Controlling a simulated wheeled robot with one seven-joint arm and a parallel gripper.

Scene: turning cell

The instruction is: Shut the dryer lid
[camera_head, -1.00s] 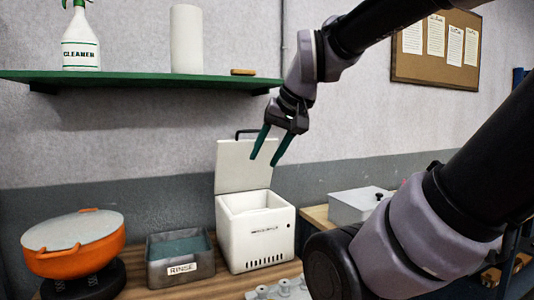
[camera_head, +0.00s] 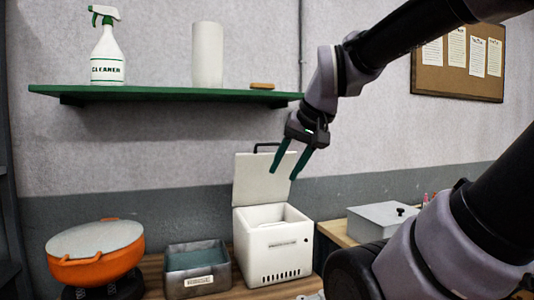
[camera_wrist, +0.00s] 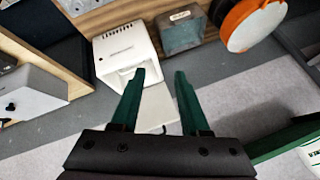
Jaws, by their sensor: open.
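The dryer (camera_head: 272,248) is a white box on the wooden bench, with vent slots low on its front. Its lid (camera_head: 262,180) stands upright at the back, open, with a dark handle (camera_head: 268,147) on its top edge. My gripper (camera_head: 284,175) is open and empty, with green fingers pointing down, and overlaps the upper lid in the head view. In the wrist view my gripper (camera_wrist: 160,75) shows its fingers spread, with the dryer (camera_wrist: 125,48) beyond them and the lid (camera_wrist: 158,108) partly between them. I cannot tell whether the fingers touch the lid.
A rinse tray (camera_head: 197,284) stands left of the dryer, and an orange pot (camera_head: 97,268) is farther left. A grey lidded box (camera_head: 380,222) is on the right. A green shelf (camera_head: 165,93) with a spray bottle (camera_head: 107,55) and white roll (camera_head: 207,55) hangs above.

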